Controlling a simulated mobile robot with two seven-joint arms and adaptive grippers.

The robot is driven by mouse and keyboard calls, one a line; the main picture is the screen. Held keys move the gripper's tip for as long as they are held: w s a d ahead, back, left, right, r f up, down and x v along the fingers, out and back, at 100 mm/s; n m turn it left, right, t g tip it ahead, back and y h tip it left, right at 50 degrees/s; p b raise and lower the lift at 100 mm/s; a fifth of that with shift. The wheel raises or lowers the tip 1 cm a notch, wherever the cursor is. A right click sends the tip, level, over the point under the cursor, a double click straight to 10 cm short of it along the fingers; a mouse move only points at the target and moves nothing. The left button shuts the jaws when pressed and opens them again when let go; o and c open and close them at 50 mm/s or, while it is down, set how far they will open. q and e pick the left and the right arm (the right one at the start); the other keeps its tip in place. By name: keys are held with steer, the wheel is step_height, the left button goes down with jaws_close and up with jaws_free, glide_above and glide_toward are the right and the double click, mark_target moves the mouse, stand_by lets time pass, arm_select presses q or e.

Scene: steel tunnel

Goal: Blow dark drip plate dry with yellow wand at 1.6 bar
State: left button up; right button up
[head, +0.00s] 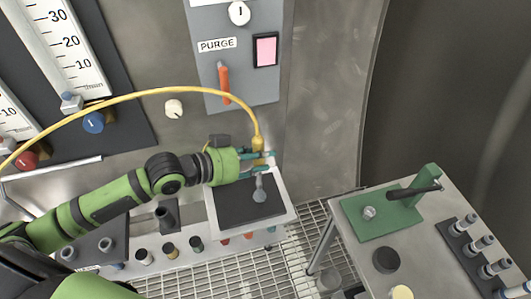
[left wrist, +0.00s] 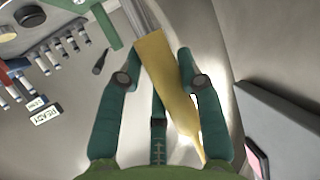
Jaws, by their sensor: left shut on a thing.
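My left gripper (head: 262,165) is shut on the yellow wand (head: 258,144), whose yellow hose arcs off to the left. The wand (left wrist: 166,80) also sits between the green fingers of my left gripper (left wrist: 163,62) in the left wrist view. The wand's grey nozzle (head: 260,190) points down over the dark drip plate (head: 236,211), which lies in a white tray (head: 286,219). I cannot tell whether the nozzle touches the plate. A PURGE panel (head: 262,92) with a dial (head: 239,13) and an orange lever (head: 223,83) is on the wall. My right gripper is not in view.
A steel table (head: 356,255) at the right holds a green fixture (head: 381,217) with a dark handle and a rack (head: 478,250) of grey fittings. Floor grating (head: 190,283) shows below. Scaled gauges (head: 70,45) with knobs are at the upper left.

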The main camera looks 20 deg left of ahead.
arm_select(q)
steer(key=p+v, duration=0.9)
steer(key=v, duration=0.2)
stand_by(0.5)
steer(key=shift+a, duration=0.1)
